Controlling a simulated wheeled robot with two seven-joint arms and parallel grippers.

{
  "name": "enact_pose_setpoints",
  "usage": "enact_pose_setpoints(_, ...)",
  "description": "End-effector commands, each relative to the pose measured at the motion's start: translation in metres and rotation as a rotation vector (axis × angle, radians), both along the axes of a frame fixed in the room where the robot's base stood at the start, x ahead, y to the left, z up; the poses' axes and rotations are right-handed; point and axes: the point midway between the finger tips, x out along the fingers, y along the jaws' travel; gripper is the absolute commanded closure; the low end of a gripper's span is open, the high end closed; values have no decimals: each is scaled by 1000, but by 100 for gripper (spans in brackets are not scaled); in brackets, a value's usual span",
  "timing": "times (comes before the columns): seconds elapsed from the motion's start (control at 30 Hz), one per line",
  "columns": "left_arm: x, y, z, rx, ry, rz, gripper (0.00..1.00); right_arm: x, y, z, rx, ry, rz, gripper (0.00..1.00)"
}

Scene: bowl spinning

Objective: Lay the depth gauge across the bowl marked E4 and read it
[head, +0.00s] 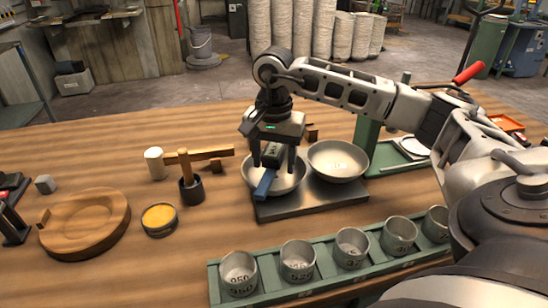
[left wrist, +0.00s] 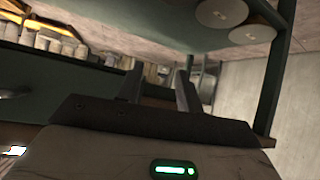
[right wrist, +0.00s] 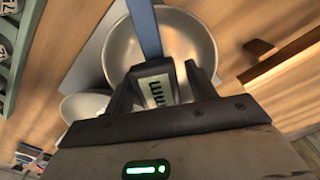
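The depth gauge, with a blue beam (head: 265,184) and a grey body with a display (right wrist: 155,90), is between the closed fingers of my right gripper (head: 273,160). It is over the left of two metal bowls (head: 292,181), and its beam reaches past the near rim. I cannot tell whether it touches the rim. The same bowl shows beneath it in the right wrist view (right wrist: 188,45). The second bowl (head: 338,160) stands to the right. No E4 mark or reading is legible. My left gripper (left wrist: 160,85) is open and empty, away from the table, outside the head view.
Both bowls stand on a dark plate (head: 310,200). A green rack (head: 325,288) with several numbered metal cups lies in front. A green stand (head: 370,130) is behind right.

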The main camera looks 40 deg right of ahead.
Motion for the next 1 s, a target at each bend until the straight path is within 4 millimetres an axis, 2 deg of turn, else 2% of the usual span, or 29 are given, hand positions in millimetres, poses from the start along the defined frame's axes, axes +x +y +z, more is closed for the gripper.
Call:
enact_pose_setpoints(0.33,0,0,0,-2,1,0,64,0,0,-1,0,1,0,40)
enact_pose_setpoints(0.47,1,0,3,-7,-5,2,64,1,0,14,1,-3,0,40)
enact_pose_setpoints(0.77,1,0,2,-4,-6,-2,64,1,1,84,2,-6,1,40)
enact_pose_setpoints(0.9,0,1,15,4,-5,-4,64,0,0,122,-1,-4,0,40)
enact_pose_setpoints(1.0,-1,3,21,9,-3,-3,64,0,0,140,0,-4,-1,40)
